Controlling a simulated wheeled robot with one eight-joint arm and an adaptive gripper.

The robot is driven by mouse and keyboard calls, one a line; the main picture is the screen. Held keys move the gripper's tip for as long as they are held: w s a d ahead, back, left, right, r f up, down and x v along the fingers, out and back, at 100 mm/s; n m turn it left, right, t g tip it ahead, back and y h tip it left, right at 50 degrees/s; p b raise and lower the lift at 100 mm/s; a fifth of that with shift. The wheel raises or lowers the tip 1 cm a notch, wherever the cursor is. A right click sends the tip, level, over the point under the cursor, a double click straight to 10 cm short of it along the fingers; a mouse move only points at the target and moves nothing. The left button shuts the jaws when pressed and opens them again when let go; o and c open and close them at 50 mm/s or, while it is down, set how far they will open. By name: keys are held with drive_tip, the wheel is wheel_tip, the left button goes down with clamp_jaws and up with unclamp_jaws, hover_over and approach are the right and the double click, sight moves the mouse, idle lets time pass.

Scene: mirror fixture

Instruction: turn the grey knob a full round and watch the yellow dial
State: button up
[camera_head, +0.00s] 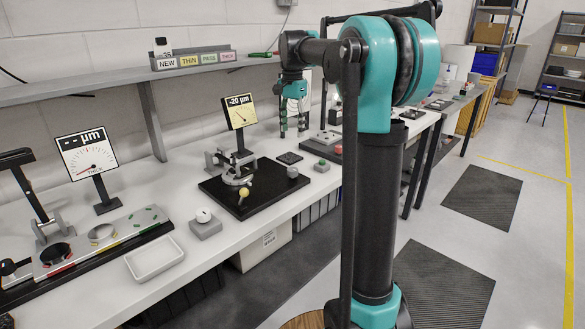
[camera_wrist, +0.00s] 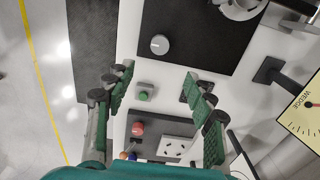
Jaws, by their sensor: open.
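The grey knob (camera_head: 292,172) stands at the right corner of a black plate (camera_head: 262,194) on the white bench. In the wrist view the knob (camera_wrist: 160,44) shows from above, beyond my fingertips and apart from them. The yellow dial (camera_head: 240,112) stands upright on a post behind the plate and reads "-20 µm" at its top. Part of its yellow-framed face (camera_wrist: 305,110) shows at the right edge of the wrist view. My gripper (camera_head: 292,134) is open and empty above the bench, behind and above the knob; its spread fingers (camera_wrist: 158,74) also show in the wrist view.
A white-framed dial (camera_head: 87,153) and an empty white tray (camera_head: 154,257) are at left.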

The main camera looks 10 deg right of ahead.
sight(292, 169)
wheel_tip(292, 169, down, 15)
drive_tip(key=shift+f, duration=0.1)
idle(0.3)
drive_tip(key=shift+c, duration=0.4)
drive_tip(key=c, duration=1.1)
drive_tip(key=shift+n, duration=0.4)
drive_tip(key=n, duration=1)
drive_tip(key=shift+n, duration=1.9)
